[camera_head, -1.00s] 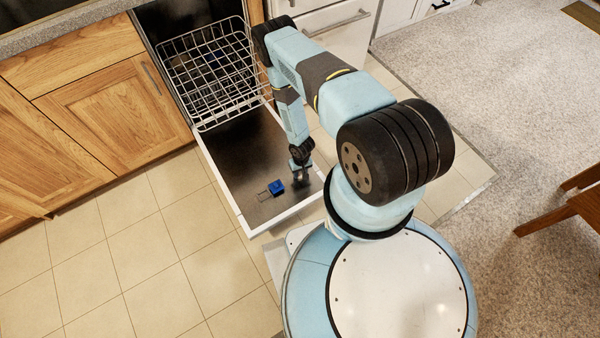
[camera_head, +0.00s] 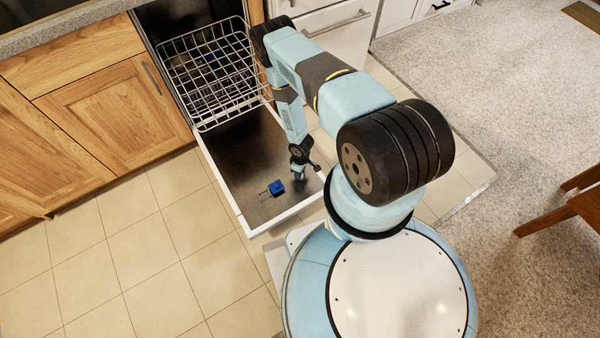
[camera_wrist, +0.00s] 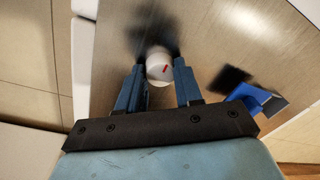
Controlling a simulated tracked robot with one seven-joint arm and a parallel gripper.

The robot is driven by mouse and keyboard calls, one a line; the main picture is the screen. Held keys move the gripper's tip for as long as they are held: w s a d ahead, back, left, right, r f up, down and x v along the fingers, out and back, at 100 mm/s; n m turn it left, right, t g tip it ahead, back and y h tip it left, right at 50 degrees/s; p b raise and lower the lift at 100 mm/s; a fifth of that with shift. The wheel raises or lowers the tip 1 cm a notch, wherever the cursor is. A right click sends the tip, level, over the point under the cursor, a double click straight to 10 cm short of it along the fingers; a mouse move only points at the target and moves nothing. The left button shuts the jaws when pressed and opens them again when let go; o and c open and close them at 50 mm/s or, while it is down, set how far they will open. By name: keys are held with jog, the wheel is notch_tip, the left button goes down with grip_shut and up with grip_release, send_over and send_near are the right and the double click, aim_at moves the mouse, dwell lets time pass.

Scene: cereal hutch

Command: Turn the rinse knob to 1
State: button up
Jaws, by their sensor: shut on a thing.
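The rinse knob (camera_wrist: 159,68) is a small round white knob with a short red mark, set in the dark metal inner face of the open dishwasher door (camera_head: 240,160). In the wrist view, the red mark sits toward the knob's right side. My gripper (camera_wrist: 160,75) is shut on the knob, with one blue finger on each side of it. In the head view my gripper (camera_head: 299,174) is at the door's right part, and the knob is hidden there. No numbers around the knob can be read.
A blue box-like part (camera_head: 276,187), perhaps a dispenser lid, stands on the door left of my gripper; it also shows in the wrist view (camera_wrist: 256,97). A wire rack (camera_head: 210,75) is behind the door. Open tiled floor (camera_head: 130,250) lies to the left.

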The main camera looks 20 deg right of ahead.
dwell(0.3)
jog(key=o, duration=1)
jog(key=shift+o, duration=0.2)
notch_tip(320, 180, up, 14)
jog(key=shift+w+d+f, duration=0.15)
jog(key=shift+w+d, duration=0.15)
jog(key=shift+w, duration=0.1)
dwell(0.3)
